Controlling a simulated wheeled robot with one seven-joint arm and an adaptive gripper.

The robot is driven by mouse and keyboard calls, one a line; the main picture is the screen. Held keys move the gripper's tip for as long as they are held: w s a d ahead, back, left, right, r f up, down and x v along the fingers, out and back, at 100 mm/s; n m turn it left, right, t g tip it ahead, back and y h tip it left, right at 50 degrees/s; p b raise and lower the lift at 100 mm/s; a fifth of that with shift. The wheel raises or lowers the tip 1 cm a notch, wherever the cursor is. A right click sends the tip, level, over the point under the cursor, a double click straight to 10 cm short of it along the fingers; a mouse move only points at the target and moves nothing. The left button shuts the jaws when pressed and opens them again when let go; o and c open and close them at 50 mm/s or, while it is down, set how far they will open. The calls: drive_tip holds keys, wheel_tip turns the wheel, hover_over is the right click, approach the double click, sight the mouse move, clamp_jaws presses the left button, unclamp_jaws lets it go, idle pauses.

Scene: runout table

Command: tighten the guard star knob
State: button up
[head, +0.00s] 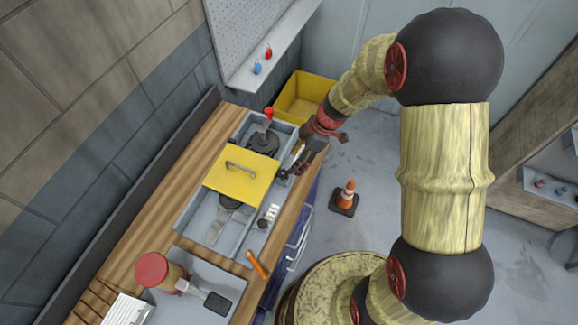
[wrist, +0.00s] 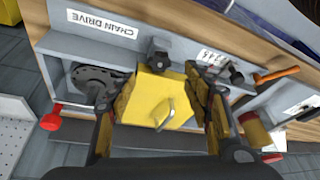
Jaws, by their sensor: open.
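The yellow guard (head: 232,184) with a bar handle covers the middle of the grey chain drive housing (head: 187,216). In the wrist view the guard (wrist: 150,105) lies between my gripper's fingers. A dark star knob (wrist: 158,52) sits at the guard's edge, beside the CHAIN DRIVE label (wrist: 102,24). My gripper (wrist: 163,73) is open, its two fingers apart on either side of the guard, with the knob just beyond the fingertips. No contact with the knob shows. In the head view my gripper (head: 289,167) is at the guard's right edge and mostly hides the knob.
A second dark knob (wrist: 235,75) and an orange-handled tool (wrist: 277,74) lie farther right in the wrist view. A red-tipped lever (head: 268,114) rises from the housing's far end. A traffic cone (head: 346,195) stands on the floor.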

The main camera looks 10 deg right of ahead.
sight(285, 173)
drive_tip(key=shift+n, duration=0.4)
drive_tip(key=x, duration=0.7)
drive_tip(key=shift+w+a+f, duration=0.1)
drive_tip(key=shift+f, duration=0.3)
drive_tip(key=shift+c, duration=0.7)
drive_tip(key=c, duration=1)
